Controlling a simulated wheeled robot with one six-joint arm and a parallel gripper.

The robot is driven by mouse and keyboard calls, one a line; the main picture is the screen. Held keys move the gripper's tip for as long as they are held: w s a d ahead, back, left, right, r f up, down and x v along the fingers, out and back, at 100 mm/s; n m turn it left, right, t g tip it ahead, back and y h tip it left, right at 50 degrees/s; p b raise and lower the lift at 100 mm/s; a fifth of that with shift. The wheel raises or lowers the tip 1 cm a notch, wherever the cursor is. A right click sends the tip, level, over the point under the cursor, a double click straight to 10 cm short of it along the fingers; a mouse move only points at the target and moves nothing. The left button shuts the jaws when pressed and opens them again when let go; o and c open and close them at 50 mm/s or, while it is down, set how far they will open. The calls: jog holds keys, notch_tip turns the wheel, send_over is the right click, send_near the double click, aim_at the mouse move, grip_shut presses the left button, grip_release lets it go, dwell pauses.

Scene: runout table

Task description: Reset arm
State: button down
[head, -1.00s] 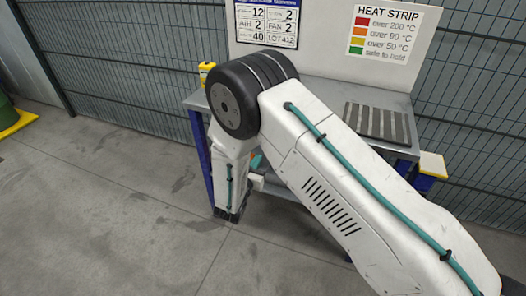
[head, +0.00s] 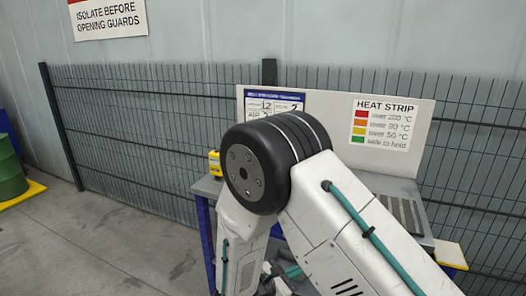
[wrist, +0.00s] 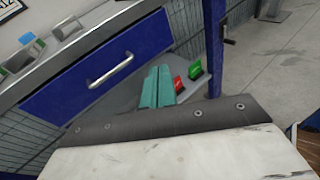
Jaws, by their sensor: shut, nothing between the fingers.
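My gripper (wrist: 159,70) shows in the wrist view as two teal fingers side by side, shut with nothing between them. It is in front of the table's blue drawer (wrist: 100,65), right of its pale handle, and appears apart from it. In the head view my white arm bends at a large black joint in front of the table (head: 203,187) and runs down out of the picture. I cannot clearly make out the gripper there.
A red block (wrist: 180,85) and a green block (wrist: 195,70) show just right of the fingers. A blue table leg (wrist: 215,45) stands close by. A yellow device (head: 214,163) sits on the table's left end. Floor at left is clear; a green drum (head: 9,172) stands beyond.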

jog(key=s+d+r+m+g+y, duration=0.2)
jog(key=s+d+r+m+y, duration=0.2)
jog(key=s+r+m, duration=0.4)
jog(key=s+d+r+m+g+y, duration=0.3)
jog(key=s+d+r+m, duration=0.4)
jog(key=s+r, duration=0.3)
jog(key=s+d+r+m+g+y, duration=0.2)
jog(key=s+d+r+m+y, duration=0.4)
jog(key=s+r+m, duration=0.2)
notch_tip(320, 180, up, 4)
jog(key=shift+s+f+m+g, duration=0.25)
jog(key=shift+s+m+g, duration=0.15)
jog(key=shift+s, duration=0.7)
